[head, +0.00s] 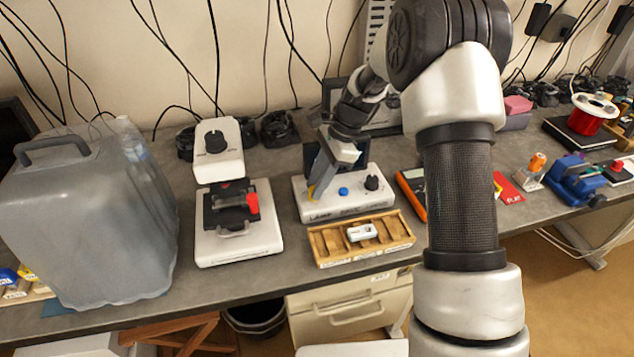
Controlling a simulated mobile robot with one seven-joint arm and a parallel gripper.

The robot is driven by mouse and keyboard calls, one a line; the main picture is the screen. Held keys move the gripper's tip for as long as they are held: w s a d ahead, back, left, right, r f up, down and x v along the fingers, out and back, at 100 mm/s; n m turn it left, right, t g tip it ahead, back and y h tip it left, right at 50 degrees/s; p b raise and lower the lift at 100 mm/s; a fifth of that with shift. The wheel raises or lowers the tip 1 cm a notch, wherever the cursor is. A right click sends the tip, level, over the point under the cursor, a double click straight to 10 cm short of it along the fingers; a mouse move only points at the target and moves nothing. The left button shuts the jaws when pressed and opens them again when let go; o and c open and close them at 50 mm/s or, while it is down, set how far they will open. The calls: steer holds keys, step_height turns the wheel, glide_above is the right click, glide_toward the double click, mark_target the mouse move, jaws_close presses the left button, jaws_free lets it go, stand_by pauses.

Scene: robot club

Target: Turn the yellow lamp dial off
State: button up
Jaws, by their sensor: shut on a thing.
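A white control box (345,210) with "LAMP" lettering on its front edge stands on the grey bench. A small yellow part, which looks like the yellow dial (311,192), shows at the left of its top. My gripper (317,190) reaches down from the upper right and is shut on the yellow dial, hiding most of it. The dial's pointer direction cannot be seen. A blue knob (343,191) and a black knob (371,183) sit on the same box, to the right of my gripper and apart from it.
A wooden tray (403,240) with a small white item lies in front of the box. A white device with a black knob (215,142) stands left, beside a large grey bin (90,220). An orange-edged device (411,195) is close right. Cables hang behind.

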steer(key=n+p, duration=0.1)
steer(key=n, duration=0.1)
steer(key=n+g, duration=0.1)
steer(key=n, duration=0.1)
steer(key=shift+w+n+h+p, duration=0.2)
steer(key=shift+n+h+p, duration=0.1)
steer(key=shift+h+p, duration=0.1)
steer(key=n, duration=0.2)
steer(key=n+g+h, duration=0.1)
steer(key=n, duration=0.1)
steer(key=shift+w+a+g+p, duration=0.1)
steer(key=shift+a+g+p, duration=0.1)
steer(key=shift+g+p, duration=0.15)
steer(key=n, duration=0.2)
steer(key=n+h, duration=0.1)
steer(key=n, duration=0.1)
steer(key=shift+a+g+h, duration=0.1)
steer(key=shift+g+h, duration=0.15)
steer(key=shift+h, duration=0.05)
steer(key=shift+a+n+h, duration=0.1)
steer(key=shift+n+h, duration=0.8)
steer(key=shift+n, duration=1.5)
steer(key=o, duration=1)
steer(key=shift+o, duration=0.2)
